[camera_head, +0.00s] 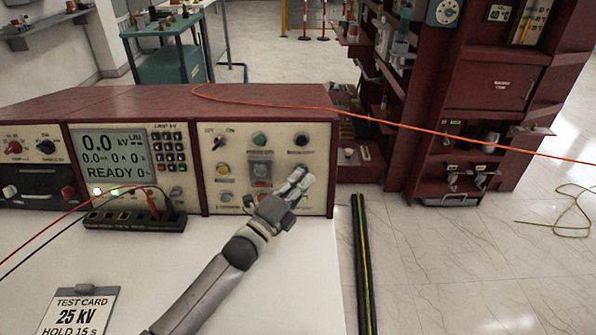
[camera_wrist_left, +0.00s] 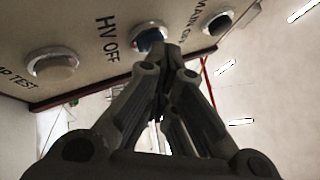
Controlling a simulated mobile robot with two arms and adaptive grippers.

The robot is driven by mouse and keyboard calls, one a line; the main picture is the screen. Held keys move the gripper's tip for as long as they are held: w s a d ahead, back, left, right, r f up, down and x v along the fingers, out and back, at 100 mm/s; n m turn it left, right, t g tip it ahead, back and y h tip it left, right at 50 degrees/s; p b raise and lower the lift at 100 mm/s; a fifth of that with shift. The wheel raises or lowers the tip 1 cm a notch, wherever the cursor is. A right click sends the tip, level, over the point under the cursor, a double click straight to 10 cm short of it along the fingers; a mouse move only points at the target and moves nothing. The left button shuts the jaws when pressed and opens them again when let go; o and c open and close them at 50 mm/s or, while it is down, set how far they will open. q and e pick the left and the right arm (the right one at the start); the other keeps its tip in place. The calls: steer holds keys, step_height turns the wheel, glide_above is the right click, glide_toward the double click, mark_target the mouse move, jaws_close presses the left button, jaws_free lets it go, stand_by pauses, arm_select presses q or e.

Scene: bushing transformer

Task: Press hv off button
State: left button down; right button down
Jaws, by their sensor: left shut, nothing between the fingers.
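My left gripper (camera_head: 298,180) is shut and empty in front of the right-hand control panel (camera_head: 318,165) of the test console. In the left wrist view its closed fingertips (camera_wrist_left: 168,48) overlap the lower right edge of a blue-centred button (camera_wrist_left: 147,38) with a pale ring. The lettering "HV OFF" stands just left of that button. I cannot tell whether the tips touch it. In the head view the gripper hides this button. My right gripper is not in view.
A black terminal strip (camera_head: 135,219) with red and black leads lies on the white bench. A test card (camera_head: 72,312) lies at front left.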

arm_select(q)
steer(key=shift+s+d+f+p, duration=0.25)
steer(key=shift+s+d+p, duration=0.1)
steer(key=shift+s+d, duration=0.25)
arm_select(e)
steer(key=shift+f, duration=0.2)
